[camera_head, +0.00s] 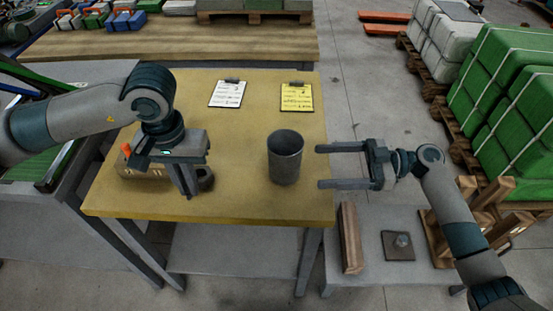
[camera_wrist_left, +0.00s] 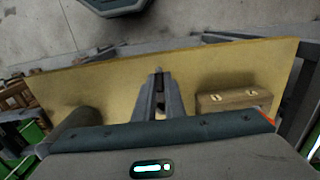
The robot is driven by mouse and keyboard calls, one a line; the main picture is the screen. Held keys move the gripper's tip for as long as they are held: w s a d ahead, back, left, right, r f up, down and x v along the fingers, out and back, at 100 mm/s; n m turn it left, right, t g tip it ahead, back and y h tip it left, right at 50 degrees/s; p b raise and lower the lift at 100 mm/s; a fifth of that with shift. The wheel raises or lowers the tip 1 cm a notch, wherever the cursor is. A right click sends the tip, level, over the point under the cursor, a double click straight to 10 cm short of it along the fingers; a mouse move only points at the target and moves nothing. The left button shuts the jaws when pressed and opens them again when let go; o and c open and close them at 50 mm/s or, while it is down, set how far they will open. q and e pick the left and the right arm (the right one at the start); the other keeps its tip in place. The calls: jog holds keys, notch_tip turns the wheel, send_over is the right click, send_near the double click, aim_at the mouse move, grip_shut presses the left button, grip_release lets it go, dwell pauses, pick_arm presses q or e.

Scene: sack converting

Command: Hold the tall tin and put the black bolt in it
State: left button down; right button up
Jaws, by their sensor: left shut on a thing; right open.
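The tall tin (camera_head: 285,158) is a dark grey open cylinder standing upright near the table's right edge. It also shows at the left in the left wrist view (camera_wrist_left: 86,121). My right gripper (camera_head: 318,166) is open and empty just right of the tin, its two fingers pointing toward it without touching. My left gripper (camera_head: 189,193) points down at the table's front left. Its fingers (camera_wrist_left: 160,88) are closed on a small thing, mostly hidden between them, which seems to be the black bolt.
A wooden block with light fittings (camera_wrist_left: 234,100) lies beside the left gripper. A dark round item (camera_head: 206,179) sits partly behind that gripper. White (camera_head: 228,94) and yellow (camera_head: 296,97) clipboards lie at the back. Bare tabletop (camera_head: 240,130) separates the left gripper and tin.

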aim_at(304, 174)
pick_arm(q)
jog(key=shift+d, duration=0.15)
pick_arm(e)
jog(key=shift+d, duration=0.15)
